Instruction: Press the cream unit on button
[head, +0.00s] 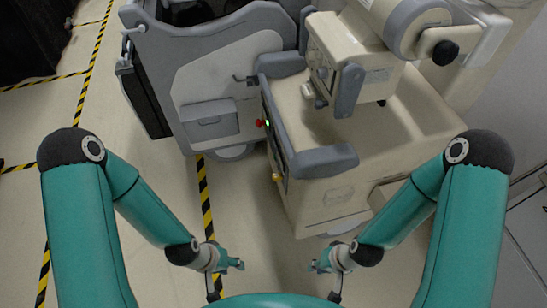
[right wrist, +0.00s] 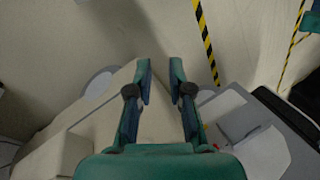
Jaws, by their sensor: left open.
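The cream unit (head: 410,128) stands right of centre in the head view, with grey corner bumpers. Its dark left-facing side panel carries a small lit green spot (head: 267,123), a red knob (head: 259,123) and a yellow knob (head: 276,177). The panel is seen at a steep angle, so I cannot tell which part is the on button. My left gripper (head: 236,264) is open and empty, low in front of the unit. My right gripper (head: 318,266) is also in front of it; its fingers (right wrist: 161,82) are apart and empty in the right wrist view. Neither touches the unit.
A grey-white cart (head: 225,65) stands close to the left of the cream unit. Yellow-black tape (head: 206,205) marks the floor. Open floor (head: 245,200) lies between my grippers and the unit. A jointed cream arm (head: 375,70) rises above the unit.

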